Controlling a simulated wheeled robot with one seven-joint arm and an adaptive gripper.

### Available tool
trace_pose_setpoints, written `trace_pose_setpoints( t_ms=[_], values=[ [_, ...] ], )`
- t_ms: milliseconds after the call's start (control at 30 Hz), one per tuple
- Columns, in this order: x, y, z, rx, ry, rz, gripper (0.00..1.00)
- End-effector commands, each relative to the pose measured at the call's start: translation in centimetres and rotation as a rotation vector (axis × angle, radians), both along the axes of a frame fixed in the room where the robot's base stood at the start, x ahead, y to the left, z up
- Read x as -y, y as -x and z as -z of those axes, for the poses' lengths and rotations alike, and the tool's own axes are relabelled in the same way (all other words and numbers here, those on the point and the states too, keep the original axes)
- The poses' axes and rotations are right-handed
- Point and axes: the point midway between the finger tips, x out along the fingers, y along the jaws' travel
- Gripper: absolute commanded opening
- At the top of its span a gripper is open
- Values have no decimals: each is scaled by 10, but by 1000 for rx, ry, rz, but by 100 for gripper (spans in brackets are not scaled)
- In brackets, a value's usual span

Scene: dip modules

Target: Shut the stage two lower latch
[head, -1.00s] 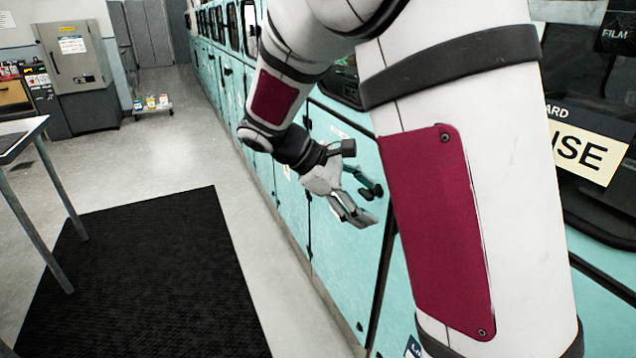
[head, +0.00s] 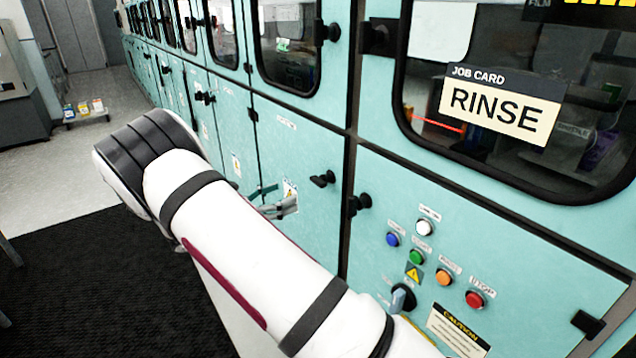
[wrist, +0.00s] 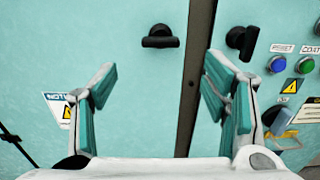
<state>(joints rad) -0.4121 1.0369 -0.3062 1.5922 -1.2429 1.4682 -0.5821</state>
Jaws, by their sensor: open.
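A black latch handle (head: 322,179) sits on a teal lower door, left of a dark vertical seam. In the wrist view this latch (wrist: 158,37) lies level, ahead of and above the space between my fingers. A second black latch (head: 360,204) is just right of the seam; in the wrist view this second latch (wrist: 243,42) is tilted. I cannot read a stage name on either door. My gripper (wrist: 160,75) is open and empty, below the first latch and apart from it. In the head view my arm partly hides my gripper (head: 268,203).
Right of the seam are a push-button panel (head: 437,262) and a rotary switch (head: 403,299). A RINSE card (head: 503,104) is on the window above. More latched doors run back to the left. A black mat (head: 85,285) covers the floor.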

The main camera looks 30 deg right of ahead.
Motion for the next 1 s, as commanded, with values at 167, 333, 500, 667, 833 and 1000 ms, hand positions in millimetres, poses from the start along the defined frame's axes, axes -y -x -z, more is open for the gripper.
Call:
trace_pose_setpoints(
  t_ms=[167,333,500,667,833,1000],
  values=[
    [35,1,-1,0,0,5,68],
    [69,0,-1,0,0,5,68],
    [97,-1,-1,1,-1,5,68],
    [114,-2,-1,2,-1,3,68],
    [122,-2,-1,2,-1,2,68],
    [122,-2,0,2,-2,2,68]
  ],
)
